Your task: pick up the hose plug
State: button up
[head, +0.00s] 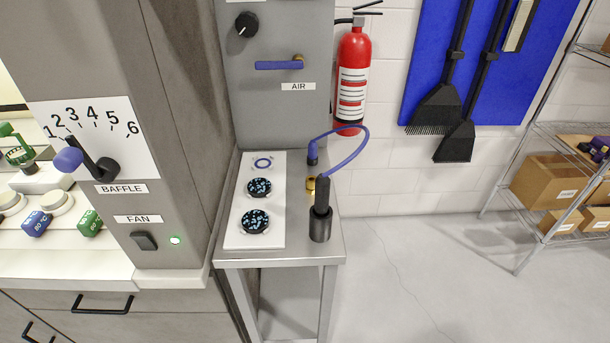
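A blue hose (361,150) loops above the right side of a small metal table. One end meets a dark blue upright piece (312,153) near the table's back, which looks like the hose plug. The hose's other end runs down behind the top of a black handle (322,194). That handle stands upright in a dark cylindrical holder (320,226) at the front right. A small brass fitting (310,184) sits between the dark blue piece and the holder, partly hidden by the handle. My gripper is not in view.
A white panel (236,226) with two speckled black discs and a blue ring lies on the table's left (296,236). A grey cabinet with a baffle dial (95,135) stands close on the left. A fire extinguisher (353,75) hangs behind.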

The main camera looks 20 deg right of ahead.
aim_at(313, 147)
jog(key=i+l, duration=0.15)
jog(key=l, duration=0.25)
jog(key=i+l+z, duration=0.15)
jog(key=l, duration=0.2)
jog(key=i+l, duration=0.15)
jog(key=l, duration=0.25)
jog(key=i+l+z, duration=0.15)
jog(key=l, duration=0.2)
jog(key=i+l, duration=0.25)
jog(key=k+l+z, duration=0.05)
jog(key=l, duration=0.05)
